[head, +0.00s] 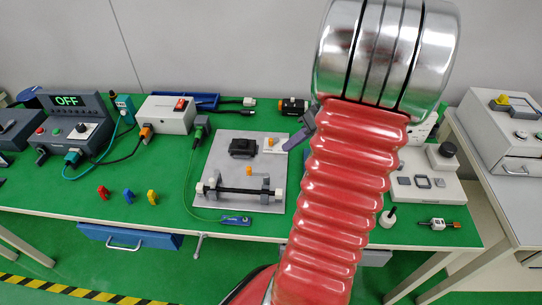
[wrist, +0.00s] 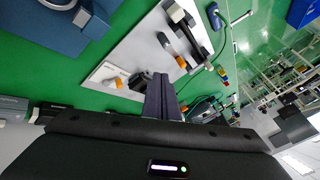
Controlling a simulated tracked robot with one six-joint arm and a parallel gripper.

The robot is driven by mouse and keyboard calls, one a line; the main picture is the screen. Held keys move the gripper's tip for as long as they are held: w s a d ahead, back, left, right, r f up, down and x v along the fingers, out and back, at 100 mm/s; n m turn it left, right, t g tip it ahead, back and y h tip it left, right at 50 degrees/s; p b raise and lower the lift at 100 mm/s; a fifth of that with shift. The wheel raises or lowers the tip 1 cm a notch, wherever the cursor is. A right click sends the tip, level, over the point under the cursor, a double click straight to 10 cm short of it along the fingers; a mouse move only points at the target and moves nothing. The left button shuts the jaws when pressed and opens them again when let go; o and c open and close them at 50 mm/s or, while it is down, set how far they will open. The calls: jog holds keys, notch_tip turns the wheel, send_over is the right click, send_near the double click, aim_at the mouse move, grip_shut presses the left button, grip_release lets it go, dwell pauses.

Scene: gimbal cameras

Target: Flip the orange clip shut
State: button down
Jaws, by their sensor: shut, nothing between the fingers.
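A small orange clip (head: 249,171) stands up beside the black rod (head: 238,190) of a bracket fixture on the pale board (head: 215,160). In the wrist view the orange clip (wrist: 181,62) shows next to the fixture's grey bracket (wrist: 192,48). My gripper (head: 298,137) is shut and empty, above the board's right edge, up and to the right of the clip in the head view. Its closed fingers show in the wrist view (wrist: 162,92), apart from the clip.
A black block (head: 242,147) and a white piece with an orange knob (head: 270,143) sit at the board's back. A blue tool (head: 236,220) lies in front of the board. Coloured plugs (head: 127,196) stand to the left, with free green table around them.

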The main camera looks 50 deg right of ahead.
jog(key=x, duration=0.9)
jog(key=shift+w+a+f, duration=0.2)
jog(key=shift+w+f, duration=0.05)
jog(key=shift+f, duration=0.05)
jog(key=a, duration=0.1)
jog(key=w+a, duration=0.1)
jog(key=shift+a, duration=0.35)
jog(key=shift+w+a, duration=0.15)
jog(key=shift+a, duration=0.35)
